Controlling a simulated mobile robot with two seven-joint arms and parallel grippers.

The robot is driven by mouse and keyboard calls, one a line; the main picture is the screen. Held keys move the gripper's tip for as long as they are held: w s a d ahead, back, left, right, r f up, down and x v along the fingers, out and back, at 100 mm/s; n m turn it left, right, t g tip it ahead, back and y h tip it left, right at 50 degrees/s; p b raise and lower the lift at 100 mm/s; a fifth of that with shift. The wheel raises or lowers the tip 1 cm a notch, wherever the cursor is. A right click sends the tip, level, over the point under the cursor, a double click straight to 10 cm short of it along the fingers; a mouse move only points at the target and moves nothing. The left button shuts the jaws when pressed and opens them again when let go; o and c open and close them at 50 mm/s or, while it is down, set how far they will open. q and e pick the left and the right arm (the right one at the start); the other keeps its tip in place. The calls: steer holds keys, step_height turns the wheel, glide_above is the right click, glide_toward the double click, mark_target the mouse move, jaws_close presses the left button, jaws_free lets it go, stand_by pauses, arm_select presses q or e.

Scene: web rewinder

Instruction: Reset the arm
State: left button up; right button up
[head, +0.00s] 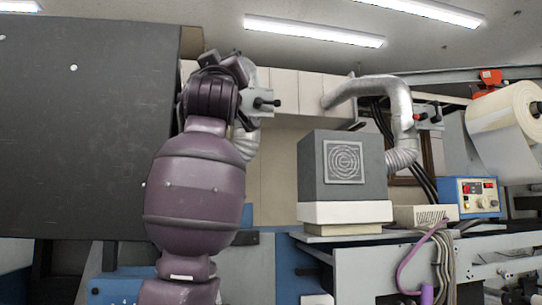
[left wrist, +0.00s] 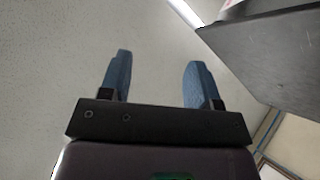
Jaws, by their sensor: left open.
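My left gripper (left wrist: 155,70) shows in the left wrist view with its two blue fingers wide apart. Nothing is between them, and behind them is only the pale ceiling. In the head view my purple arm stands raised in front of the machine, left of the middle. Its fingers cannot be made out there. My right gripper is in neither view.
A large dark panel (head: 80,130) stands close on the left of the arm. A grey box unit (head: 341,172) with silver ducting (head: 398,110) is to its right. Further right are a blue control box (head: 470,196) and a white web roll (head: 505,112).

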arm_select(q)
steer(key=w+a+f+m+g+h, duration=0.15)
steer(key=w+f+m, duration=0.3)
steer(key=f, duration=0.85)
steer(key=w+a+f+m+g+h, duration=0.1)
steer(key=w+a+f+m+h, duration=0.3)
steer(key=f, duration=1)
steer(key=a+f+g, duration=0.2)
steer(key=f, duration=1.1)
steer(key=a+f+g, duration=0.1)
steer(key=a+f, duration=0.1)
steer(key=f, duration=1.2)
steer(key=s+a+f+g+y, duration=0.1)
steer(key=s+f+g, duration=0.1)
steer(key=s+f, duration=0.45)
steer(key=s+a+f+g, duration=0.1)
steer(key=s+a+f, duration=0.15)
steer(key=f, duration=0.75)
steer(key=s+a+f+g+y, duration=0.1)
steer(key=s+f+g, duration=0.1)
steer(key=s+f, duration=0.5)
steer(key=s+a+f+n+g+y, duration=0.1)
steer(key=s+a+f+g, duration=0.1)
steer(key=s+f, duration=0.7)
steer(key=s+a+f+g, duration=0.2)
steer(key=s+f+g, duration=0.1)
steer(key=s+f, duration=0.7)
steer(key=shift+s+a+f+n+y, duration=0.2)
steer(key=shift+f+n+y, duration=0.15)
steer(key=shift+f, duration=0.55)
